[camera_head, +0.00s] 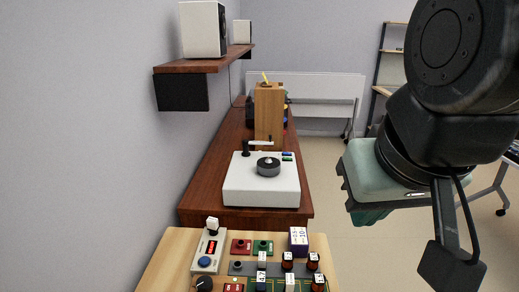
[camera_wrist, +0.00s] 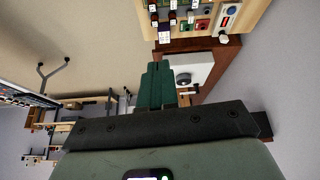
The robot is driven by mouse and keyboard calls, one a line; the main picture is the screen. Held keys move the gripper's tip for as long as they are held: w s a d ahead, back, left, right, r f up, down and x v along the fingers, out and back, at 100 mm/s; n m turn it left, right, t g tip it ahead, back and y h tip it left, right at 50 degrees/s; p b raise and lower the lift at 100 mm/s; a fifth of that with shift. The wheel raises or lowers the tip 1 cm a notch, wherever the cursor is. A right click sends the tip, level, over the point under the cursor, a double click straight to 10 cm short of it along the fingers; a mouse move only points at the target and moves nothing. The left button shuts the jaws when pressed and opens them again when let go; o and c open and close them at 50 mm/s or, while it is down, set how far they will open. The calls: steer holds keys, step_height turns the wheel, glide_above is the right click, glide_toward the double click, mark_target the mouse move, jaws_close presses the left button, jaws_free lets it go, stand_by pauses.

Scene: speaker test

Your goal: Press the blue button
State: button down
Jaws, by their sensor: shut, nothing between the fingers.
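The blue button (camera_head: 204,261) is a round cap on a pale panel (camera_head: 208,249) at the left of the wooden table's front part. The panel also carries a white switch-like plug at its far end. In the wrist view, the blue button (camera_wrist: 231,10) shows small near the top right. My gripper (camera_head: 370,218) is up in the air at the right in the head view, well away from the button. Its green fingers (camera_wrist: 157,70) show together and empty in the wrist view. Nothing hides the button in the head view.
Beside the panel, red (camera_head: 241,247) and green (camera_head: 263,247) blocks and several small labelled parts crowd the table (camera_head: 160,265). Behind, a white device (camera_head: 261,190) with a dark knob stands on a brown cabinet. A shelf (camera_head: 200,66) with a white speaker (camera_head: 200,30) juts from the left wall.

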steer(key=w+a+f+n+g, duration=0.1)
steer(key=w+a+f+n, duration=0.1)
steer(key=w, duration=0.4)
steer(key=w+a+f+n, duration=0.2)
steer(key=w+n, duration=0.1)
steer(key=w, duration=0.3)
steer(key=n+t+h, duration=0.4)
steer(key=n, duration=1.2)
glide_above(202, 263)
step_height(202, 263, down, 25)
steer(key=shift+w+r, duration=0.1)
steer(key=shift+d+f, duration=0.1)
steer(key=shift+f, duration=4.35)
steer(key=shift+f, duration=0.4)
